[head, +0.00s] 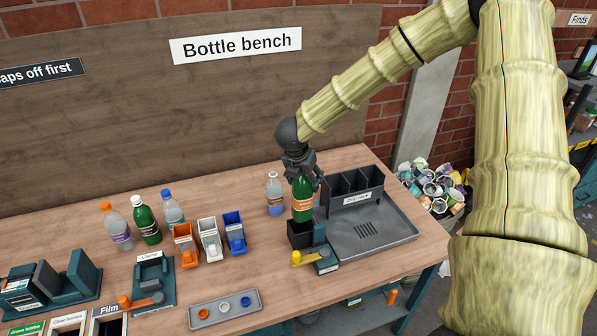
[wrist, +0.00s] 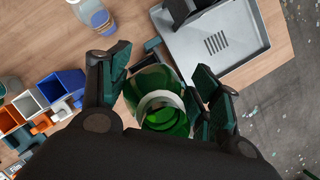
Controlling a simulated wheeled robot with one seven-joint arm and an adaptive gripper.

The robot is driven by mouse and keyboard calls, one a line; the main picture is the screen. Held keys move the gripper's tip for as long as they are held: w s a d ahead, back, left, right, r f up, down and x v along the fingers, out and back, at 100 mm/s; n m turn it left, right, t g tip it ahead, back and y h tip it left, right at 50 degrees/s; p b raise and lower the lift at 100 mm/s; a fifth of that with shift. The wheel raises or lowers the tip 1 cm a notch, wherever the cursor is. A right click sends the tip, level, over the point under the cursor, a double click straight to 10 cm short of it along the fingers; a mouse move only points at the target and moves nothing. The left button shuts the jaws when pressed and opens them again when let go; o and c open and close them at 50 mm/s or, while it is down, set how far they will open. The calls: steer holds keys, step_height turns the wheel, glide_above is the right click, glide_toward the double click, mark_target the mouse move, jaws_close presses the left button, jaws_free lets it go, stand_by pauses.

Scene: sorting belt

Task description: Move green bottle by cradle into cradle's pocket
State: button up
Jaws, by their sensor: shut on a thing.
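The green bottle (head: 302,211) with an orange-and-white label is upright in my gripper (head: 303,176). In the wrist view I look down on the bottle (wrist: 162,110) between my two fingers (wrist: 160,98). A black pocket (head: 299,236) on a teal stand with a yellow lever (head: 309,257) is right below the bottle; this looks like the cradle. The bottle's base is at the pocket's back rim; I cannot tell whether it is inside, above or behind it. In the wrist view the pocket is mostly hidden by the bottle and gripper.
A clear bottle (head: 274,194) stands just left of my gripper. A grey drain tray (head: 375,235) with a dark rack (head: 352,190) is to the right. Small orange, white and blue bins (head: 210,240), other bottles (head: 146,220) and a clamp (head: 153,280) stand left.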

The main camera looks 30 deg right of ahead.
steer(key=shift+s+f, duration=0.3)
steer(key=shift+s, duration=0.15)
steer(key=shift+s+f, duration=0.1)
steer(key=shift+f, duration=0.1)
steer(key=w+f, duration=0.1)
steer(key=f, duration=0.1)
steer(key=w+f+b, duration=0.1)
steer(key=w+f, duration=0.1)
steer(key=shift+w+f, duration=0.1)
steer(key=shift+f, duration=0.15)
steer(key=shift+f+b, duration=0.35)
steer(key=shift+b, duration=0.05)
steer(key=shift+c, duration=0.6)
steer(key=shift+s+f, duration=0.2)
steer(key=shift+s, duration=0.15)
steer(key=shift+s+f+b, duration=0.35)
steer(key=shift+s+b, duration=0.35)
steer(key=shift+s, duration=0.1)
jaws_close()
steer(key=f, duration=0.1)
steer(key=w+f+b, duration=0.1)
steer(key=f, duration=0.1)
steer(key=shift+w+d, duration=0.1)
steer(key=shift+w, duration=0.1)
steer(key=shift+s+f+b, duration=0.15)
steer(key=shift+s+b, duration=0.1)
steer(key=shift+b, duration=0.05)
steer(key=shift+w+f, duration=0.2)
steer(key=shift+f, duration=0.15)
steer(key=shift+s, duration=0.2)
